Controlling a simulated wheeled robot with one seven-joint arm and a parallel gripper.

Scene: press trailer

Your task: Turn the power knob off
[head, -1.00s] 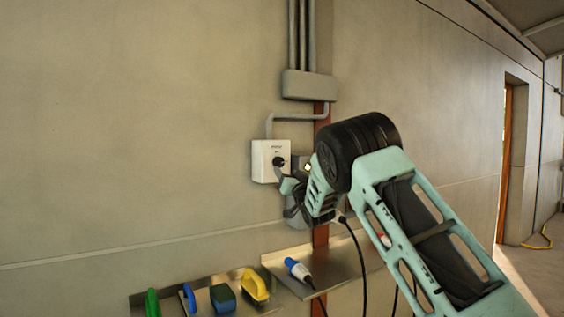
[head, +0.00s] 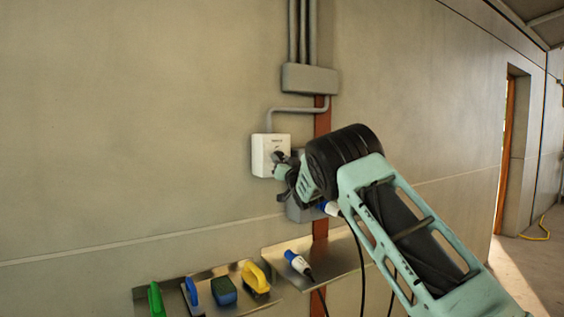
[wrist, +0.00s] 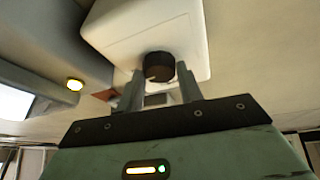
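The power knob is a round black dial (wrist: 159,66) on the front of a white wall box (head: 263,152). It shows between my fingertips in the wrist view, and my fingers partly cover it in the head view. My gripper (wrist: 160,70) is open, with one finger on each side of the knob. Narrow gaps seem to show between the fingers and the knob, so I cannot tell that either touches it. The box also shows in the wrist view (wrist: 125,30).
A grey box (head: 300,208) sits right beside and below the white box, partly behind my gripper. A yellow light (wrist: 75,85) shows in the wrist view. Below are metal shelves (head: 335,255) with a blue-and-white plug (head: 298,263) and several brushes (head: 255,277). The wall to the left is bare.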

